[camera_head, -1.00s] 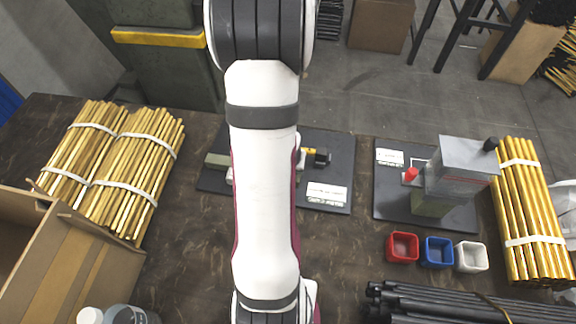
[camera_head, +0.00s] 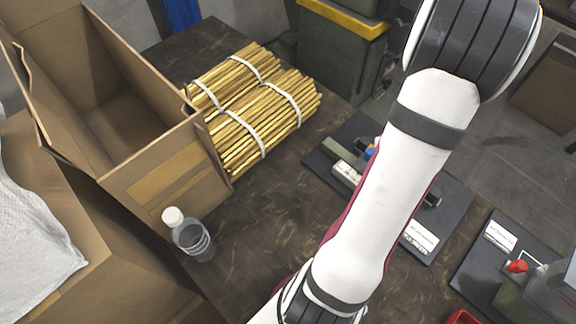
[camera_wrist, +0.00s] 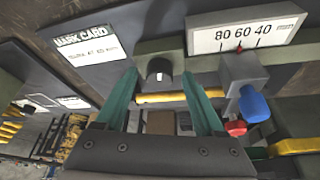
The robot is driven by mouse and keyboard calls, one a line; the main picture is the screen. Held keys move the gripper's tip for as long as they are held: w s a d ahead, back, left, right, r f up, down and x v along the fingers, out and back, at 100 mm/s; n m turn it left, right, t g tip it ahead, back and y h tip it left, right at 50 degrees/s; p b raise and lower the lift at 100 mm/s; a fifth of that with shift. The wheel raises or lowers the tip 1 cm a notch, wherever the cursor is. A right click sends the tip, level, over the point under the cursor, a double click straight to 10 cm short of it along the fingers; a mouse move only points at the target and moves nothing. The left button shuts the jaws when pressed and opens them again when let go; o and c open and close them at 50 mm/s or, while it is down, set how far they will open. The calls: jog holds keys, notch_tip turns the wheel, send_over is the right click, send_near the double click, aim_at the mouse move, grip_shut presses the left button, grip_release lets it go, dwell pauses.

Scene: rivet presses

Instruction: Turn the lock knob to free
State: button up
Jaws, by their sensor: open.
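In the wrist view, my gripper (camera_wrist: 159,80) is open, its two green fingers apart. A round black knob (camera_wrist: 158,70) with a white mark shows between the fingertips; I cannot tell whether they touch it. A blue knob (camera_wrist: 253,105) and a red knob (camera_wrist: 236,128) sit to the right on a grey slider block (camera_wrist: 242,72). Its red pointer is near 60 on a white scale (camera_wrist: 246,34) reading 80 60 40. No label tells which knob is the lock. In the head view, my arm covers part of this fixture's dark board (camera_head: 450,215).
A yellow bar (camera_wrist: 165,97) runs below the black knob. A mark card (camera_wrist: 88,38) lies at upper left in the wrist view. In the head view, brass rod bundles (camera_head: 255,100), an open cardboard box (camera_head: 160,170) and a bottle (camera_head: 192,240) stand left; a second board (camera_head: 480,275) is right.

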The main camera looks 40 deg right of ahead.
jog(key=m, duration=0.2)
jog(key=m+g, duration=0.1)
jog(key=m, duration=0.1)
jog(key=shift+w+d+g+y, duration=0.1)
jog(key=shift+w+g+y, duration=0.1)
jog(key=shift+g+y, duration=0.1)
jog(key=m, duration=0.2)
jog(key=m+g+y, duration=0.1)
jog(key=m, duration=0.2)
jog(key=shift+w+d+y, duration=0.15)
jog(key=shift+d+y, duration=0.05)
jog(key=shift+y, duration=0.1)
jog(key=m, duration=0.1)
jog(key=r+m, duration=0.1)
jog(key=shift+w+r+m+y, duration=0.1)
jog(key=shift+w+m+y, duration=0.15)
jog(key=shift+m+y, duration=0.15)
jog(key=w+v, duration=0.1)
jog(key=v, duration=1.3)
jog(key=w+a+r+n+t, duration=0.1)
jog(key=w+a+n, duration=0.2)
jog(key=a+n, duration=0.4)
jog(key=w+a+r+n+t, duration=0.1)
jog(key=w+a+n, duration=0.3)
jog(key=a+n, duration=0.4)
jog(key=a+r, duration=0.1)
jog(key=a, duration=0.5)
jog(key=shift+y, duration=0.4)
jog(key=shift+w, duration=0.15)
